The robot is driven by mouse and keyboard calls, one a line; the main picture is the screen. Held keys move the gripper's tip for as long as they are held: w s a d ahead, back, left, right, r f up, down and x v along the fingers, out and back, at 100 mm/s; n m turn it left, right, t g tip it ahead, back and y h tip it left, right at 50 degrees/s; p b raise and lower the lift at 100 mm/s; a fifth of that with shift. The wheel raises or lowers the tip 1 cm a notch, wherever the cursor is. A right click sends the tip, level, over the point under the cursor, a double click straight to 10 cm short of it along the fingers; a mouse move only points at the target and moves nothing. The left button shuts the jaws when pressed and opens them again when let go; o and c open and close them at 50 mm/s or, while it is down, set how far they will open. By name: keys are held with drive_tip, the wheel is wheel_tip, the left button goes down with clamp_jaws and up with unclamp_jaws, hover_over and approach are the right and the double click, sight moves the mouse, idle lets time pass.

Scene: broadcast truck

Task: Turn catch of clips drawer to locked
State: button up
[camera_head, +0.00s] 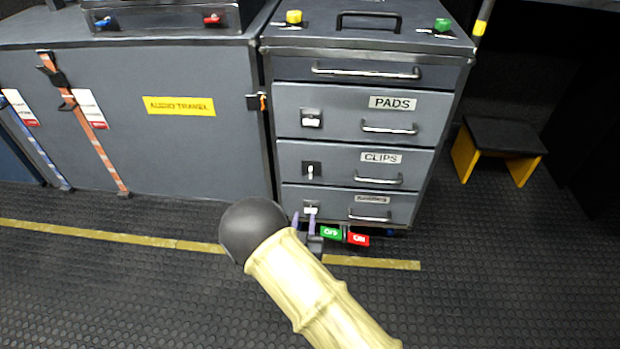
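The clips drawer (340,171) is a grey drawer front labelled CLIPS, in the middle of the cabinet, and it looks closed. Its catch (311,171) is a small dark plate with a pale lever pointing up and down, left of the drawer's silver handle (378,180). My gripper (304,218) is below this catch, in front of the lowest drawer's left side. Its two purple fingers stand apart with nothing visible between them. My arm hides part of the gripper's body and the floor.
The pads drawer (345,112) above and a lowest drawer (335,203) have similar catches. A grey case (160,150) stands left. A yellow-legged stool (500,137) stands right. The front floor is clear.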

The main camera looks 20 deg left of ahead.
sight(311, 176)
drive_tip(key=b+x, duration=0.7)
drive_tip(key=x, duration=0.9)
drive_tip(key=shift+w+f, duration=0.1)
drive_tip(key=shift+f, duration=0.1)
drive_tip(key=shift+w+a+r, duration=0.1)
drive_tip(key=shift+w+a, duration=0.1)
drive_tip(key=shift+w, duration=0.35)
clamp_jaws()
